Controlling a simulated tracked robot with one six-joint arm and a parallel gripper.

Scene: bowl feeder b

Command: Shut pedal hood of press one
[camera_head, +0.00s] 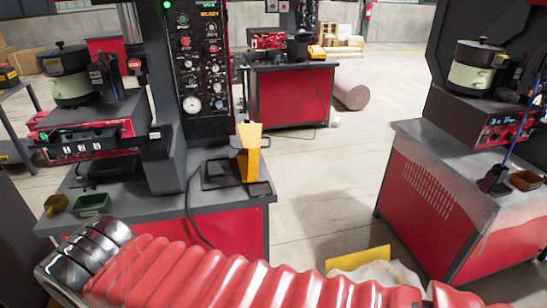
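A yellow pedal hood (249,153) stands upright, apparently raised, at the right side of the near left press's table (225,207). A dark flat pad (219,175) lies just left of it on the tabletop. I see no label that says which press is press one. Another yellow piece (317,51) lies low on the machine at the back. My gripper is not in view, so its distance from the hood cannot be told.
A red ribbed sleeve, apparently around my arm, crosses the bottom. The left press has a control panel (200,70); green and brass trays (92,204) sit at its front left. Another red machine (455,205) stands at right. Open floor (325,170) lies between them.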

